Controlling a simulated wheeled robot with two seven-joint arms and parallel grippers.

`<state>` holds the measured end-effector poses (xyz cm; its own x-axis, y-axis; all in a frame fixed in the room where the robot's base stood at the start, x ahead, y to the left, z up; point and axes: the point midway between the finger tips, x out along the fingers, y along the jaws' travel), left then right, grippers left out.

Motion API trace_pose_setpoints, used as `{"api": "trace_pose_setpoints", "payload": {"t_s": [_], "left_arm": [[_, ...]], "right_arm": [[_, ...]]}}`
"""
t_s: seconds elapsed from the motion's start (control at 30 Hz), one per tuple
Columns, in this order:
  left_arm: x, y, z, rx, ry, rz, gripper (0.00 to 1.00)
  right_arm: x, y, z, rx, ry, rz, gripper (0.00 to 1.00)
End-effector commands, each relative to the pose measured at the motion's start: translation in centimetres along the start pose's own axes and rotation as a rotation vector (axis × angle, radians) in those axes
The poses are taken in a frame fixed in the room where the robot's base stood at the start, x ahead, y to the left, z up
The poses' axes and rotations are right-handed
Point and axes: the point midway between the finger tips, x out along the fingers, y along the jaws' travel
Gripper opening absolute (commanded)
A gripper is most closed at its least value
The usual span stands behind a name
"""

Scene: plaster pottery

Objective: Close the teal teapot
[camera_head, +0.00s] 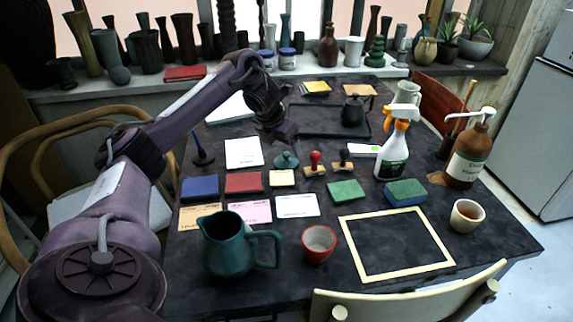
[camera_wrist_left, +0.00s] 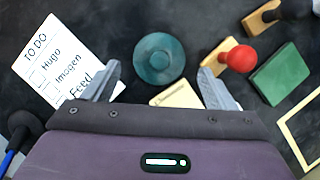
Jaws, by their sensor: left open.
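The teal teapot (camera_head: 224,250) is a jug-like pot with a handle, standing upright at the front left of the table. Its top is open. A round teal lid with a knob (camera_head: 286,161) lies on the table behind it. My left gripper (camera_head: 285,136) is above and just behind the lid in the head view. In the left wrist view the gripper (camera_wrist_left: 160,82) is open and empty, fingers wide apart, and the lid (camera_wrist_left: 160,58) shows ahead between the fingertip lines. I cannot tell the exact height gap. My right gripper is not in view.
Near the lid are a red-knobbed stamp (camera_head: 315,165), a dark-knobbed stamp (camera_head: 343,160), a cream block (camera_head: 281,178) and a to-do note (camera_head: 243,153). A red cup (camera_head: 319,244) stands right of the teapot. A spray bottle (camera_head: 396,150) stands farther right.

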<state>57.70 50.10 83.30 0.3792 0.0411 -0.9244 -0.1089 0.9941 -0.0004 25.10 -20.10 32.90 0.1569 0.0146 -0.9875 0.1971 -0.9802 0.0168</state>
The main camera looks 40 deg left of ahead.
Motion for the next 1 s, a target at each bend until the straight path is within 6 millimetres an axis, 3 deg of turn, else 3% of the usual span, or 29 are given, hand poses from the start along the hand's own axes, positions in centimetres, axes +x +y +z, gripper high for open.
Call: {"api": "trace_pose_setpoints", "payload": {"t_s": [0.33, 0.7, 1.0], "left_arm": [[0.3, 0.0, 0.0, -0.001, 0.000, 0.000, 0.79], [4.8, 0.0, 0.0, -0.001, 0.002, -0.001, 0.79], [5.3, 0.1, 0.1, -0.001, 0.000, 0.000, 0.79]], "right_arm": [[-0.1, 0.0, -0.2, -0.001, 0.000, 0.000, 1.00], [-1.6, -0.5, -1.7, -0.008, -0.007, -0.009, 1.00], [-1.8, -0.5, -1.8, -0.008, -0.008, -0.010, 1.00]]}}
